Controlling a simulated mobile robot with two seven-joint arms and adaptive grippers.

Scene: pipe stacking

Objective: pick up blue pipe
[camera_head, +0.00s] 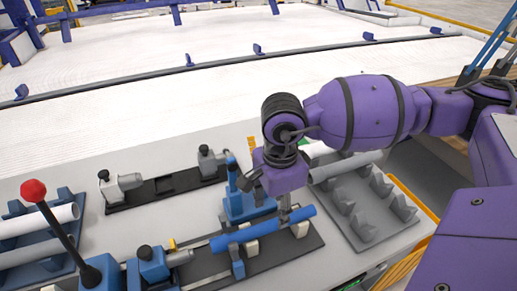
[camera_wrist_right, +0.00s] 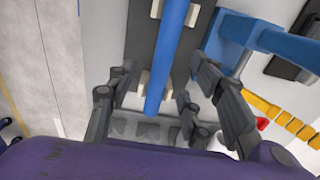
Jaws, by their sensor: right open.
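The blue pipe (camera_head: 240,237) lies across pale supports on a dark fixture plate (camera_head: 213,268), slanting up to the right in the head view. My right gripper (camera_head: 284,212) is over the pipe's right part, pointing down. In the right wrist view, the blue pipe (camera_wrist_right: 165,62) runs between the spread fingers of my open right gripper (camera_wrist_right: 163,80), with gaps on both sides. I cannot tell exactly how far the fingertips reach down beside it. My left gripper is not in view.
A blue clamp (camera_head: 240,205) stands close behind the pipe. A grey rack (camera_head: 365,210) is on the right, with a pale pipe (camera_head: 345,166) at its back. A red-knobbed lever (camera_head: 34,190) and white pipes (camera_head: 40,221) are on the left. Bare table lies between the fixtures.

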